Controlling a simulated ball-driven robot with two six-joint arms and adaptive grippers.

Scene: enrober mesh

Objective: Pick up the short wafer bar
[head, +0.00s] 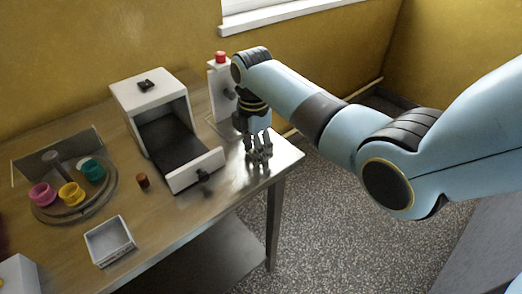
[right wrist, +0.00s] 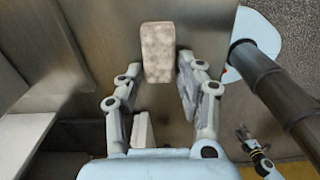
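A pale, speckled wafer bar (right wrist: 158,52) lies on the metal table top, ahead of my right fingertips in the right wrist view. My right gripper (right wrist: 158,75) is open, its two fingers apart on either side of the bar's near end, with nothing held. In the head view my right gripper (head: 259,158) hangs low over the table's right end, and I cannot make out the bars there. My left gripper is not in the head view.
A white box with an open drawer (head: 195,170) stands left of my right gripper. A white post with a red button (head: 221,58) is behind it. A round tray with coloured cups (head: 72,190), a brown cylinder (head: 143,181) and a small tray (head: 110,241) are further left.

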